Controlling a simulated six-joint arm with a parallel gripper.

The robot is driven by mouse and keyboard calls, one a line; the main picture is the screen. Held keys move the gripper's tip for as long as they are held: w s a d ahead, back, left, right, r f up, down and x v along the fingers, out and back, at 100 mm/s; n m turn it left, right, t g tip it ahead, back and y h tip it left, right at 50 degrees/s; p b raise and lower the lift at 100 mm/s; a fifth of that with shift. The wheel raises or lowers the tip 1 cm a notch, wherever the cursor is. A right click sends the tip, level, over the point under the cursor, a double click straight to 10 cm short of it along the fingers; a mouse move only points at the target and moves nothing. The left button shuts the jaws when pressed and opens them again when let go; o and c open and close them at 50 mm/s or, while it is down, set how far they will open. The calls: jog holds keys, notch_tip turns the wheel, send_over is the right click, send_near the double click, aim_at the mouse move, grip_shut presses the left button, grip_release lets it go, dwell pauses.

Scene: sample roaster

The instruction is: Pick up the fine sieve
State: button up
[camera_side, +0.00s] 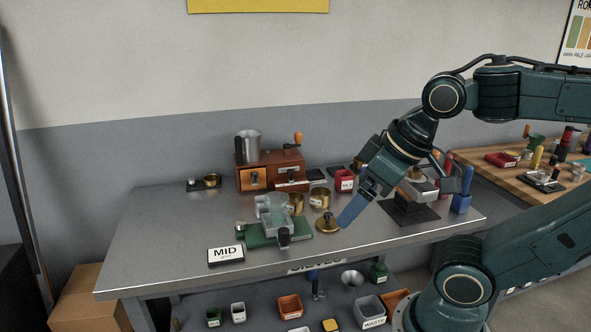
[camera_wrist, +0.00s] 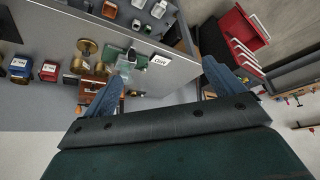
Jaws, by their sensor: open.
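Two brass cup-shaped vessels, one (camera_side: 295,204) behind the clear tray and one (camera_side: 320,199) to its right, stand mid-table. They look like sieves, but no mesh or label is readable, so I cannot tell which is the fine one. A brass disc with a dark knob (camera_side: 327,225) lies in front of them. My gripper (camera_side: 347,215) hangs over the table, its blue fingers beside the disc in the side view. In the wrist view my gripper (camera_wrist: 167,72) has its fingers wide apart with nothing held. Brass pieces (camera_wrist: 87,48) show left of the left finger there.
A clear tray (camera_side: 273,213) sits on a green base (camera_side: 262,234). A wooden grinder box (camera_side: 270,172) is behind. The table's left part is bare.

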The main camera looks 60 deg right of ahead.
jog(key=shift+w+r, duration=0.1)
jog(key=w+d+r+m+g+h, duration=0.1)
jog(key=w+d+r+m+g, duration=0.1)
jog(key=w+d+m, duration=0.55)
jog(key=w+d+r+m+g, duration=0.1)
jog(key=w+d+m, duration=0.3)
jog(key=w+d, duration=0.65)
jog(key=w+d+f+m+g, duration=0.1)
jog(key=w+d+f+m, duration=0.1)
jog(key=d+f, duration=0.4)
jog(key=w+d+f+m, duration=0.3)
jog(key=d+f+m, duration=0.2)
jog(key=d, duration=0.4)
jog(key=w+d+f+m+g+y, duration=0.1)
jog(key=w+d+f+m, duration=0.1)
jog(key=d+f, duration=0.4)
jog(key=d+m, duration=0.1)
jog(key=d, duration=0.1)
jog(key=shift+w+d+f+g, duration=0.3)
jog(key=shift+w+f, duration=0.1)
jog(key=shift+f, duration=0.1)
jog(key=shift+f, duration=4.2)
